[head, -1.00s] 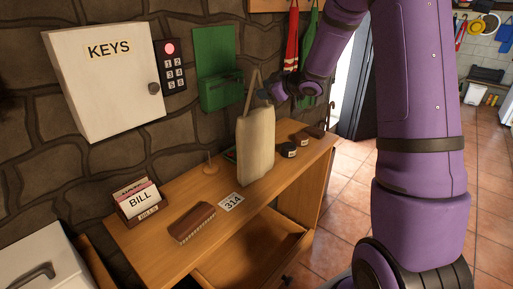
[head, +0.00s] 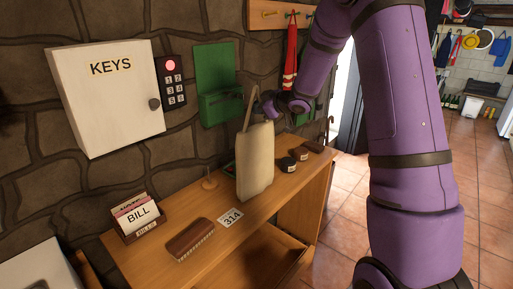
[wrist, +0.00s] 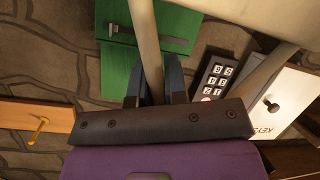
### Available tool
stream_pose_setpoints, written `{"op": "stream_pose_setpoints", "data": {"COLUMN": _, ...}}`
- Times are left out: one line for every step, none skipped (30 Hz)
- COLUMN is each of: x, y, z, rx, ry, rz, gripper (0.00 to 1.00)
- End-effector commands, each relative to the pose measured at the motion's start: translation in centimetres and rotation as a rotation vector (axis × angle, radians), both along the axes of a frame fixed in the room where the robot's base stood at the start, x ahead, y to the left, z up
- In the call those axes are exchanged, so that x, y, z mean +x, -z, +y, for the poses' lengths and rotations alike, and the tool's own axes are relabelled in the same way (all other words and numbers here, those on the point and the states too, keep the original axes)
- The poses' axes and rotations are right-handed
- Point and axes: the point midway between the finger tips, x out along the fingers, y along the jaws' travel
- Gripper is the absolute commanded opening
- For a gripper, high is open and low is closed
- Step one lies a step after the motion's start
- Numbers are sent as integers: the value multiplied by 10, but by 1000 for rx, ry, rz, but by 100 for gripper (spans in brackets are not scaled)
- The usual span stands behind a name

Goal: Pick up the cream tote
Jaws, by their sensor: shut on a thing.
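The cream tote (head: 255,162) stands upright on the wooden desk (head: 160,262) in the head view, its base appearing to rest on the top. Its strap rises from its upper edge. My gripper (head: 258,106) is at the strap, just above the bag's body. In the wrist view my gripper (wrist: 155,85) has its two dark fingers closed on either side of the pale strap (wrist: 146,40). Part of the tote's body (wrist: 250,14) fills the upper right there. The fingertips are small and partly hidden in the head view.
A number card (head: 231,217), a brush (head: 189,240) and a bill holder (head: 138,217) lie left of the tote. Dark jars (head: 286,164) stand to its right. The key cabinet (head: 108,95), keypad (head: 172,80) and green box (head: 220,105) hang behind. A drawer (head: 265,262) is open below.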

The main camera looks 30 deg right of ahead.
Motion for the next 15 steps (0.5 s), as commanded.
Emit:
{"op": "stream_pose_setpoints", "data": {"x": 0, "y": -1, "z": 0, "rx": 1, "ry": 0, "rz": -1, "gripper": 0}}
{"op": "stream_pose_setpoints", "data": {"x": 0, "y": -2, "z": 0, "rx": 0, "ry": 0, "rz": -1, "gripper": 0}}
{"op": "stream_pose_setpoints", "data": {"x": 0, "y": -4, "z": 0, "rx": 0, "ry": 0, "rz": -2, "gripper": 0}}
{"op": "stream_pose_setpoints", "data": {"x": 0, "y": -7, "z": 0, "rx": 0, "ry": 1, "rz": -3, "gripper": 0}}
{"op": "stream_pose_setpoints", "data": {"x": 0, "y": -10, "z": 0, "rx": 0, "ry": 0, "rz": -4, "gripper": 0}}
{"op": "stream_pose_setpoints", "data": {"x": 0, "y": -15, "z": 0, "rx": -1, "ry": -1, "rz": -4, "gripper": 0}}
{"op": "stream_pose_setpoints", "data": {"x": 0, "y": -20, "z": 0, "rx": 0, "ry": 0, "rz": -4, "gripper": 0}}
{"op": "stream_pose_setpoints", "data": {"x": 0, "y": -25, "z": 0, "rx": -1, "ry": 0, "rz": -6, "gripper": 0}}
{"op": "stream_pose_setpoints", "data": {"x": 0, "y": -33, "z": 0, "rx": -1, "ry": 0, "rz": -6, "gripper": 0}}
{"op": "stream_pose_setpoints", "data": {"x": 0, "y": -38, "z": 0, "rx": -2, "ry": 0, "rz": -5, "gripper": 0}}
{"op": "stream_pose_setpoints", "data": {"x": 0, "y": -44, "z": -1, "rx": -1, "ry": 1, "rz": -6, "gripper": 0}}
{"op": "stream_pose_setpoints", "data": {"x": 0, "y": -53, "z": -1, "rx": -2, "ry": 1, "rz": -6, "gripper": 0}}
{"op": "stream_pose_setpoints", "data": {"x": 0, "y": -58, "z": -1, "rx": -2, "ry": 0, "rz": -7, "gripper": 0}}
{"op": "stream_pose_setpoints", "data": {"x": 0, "y": -63, "z": -1, "rx": -2, "ry": 0, "rz": -5, "gripper": 0}}
{"op": "stream_pose_setpoints", "data": {"x": 0, "y": -70, "z": -1, "rx": -1, "ry": 0, "rz": -5, "gripper": 0}}
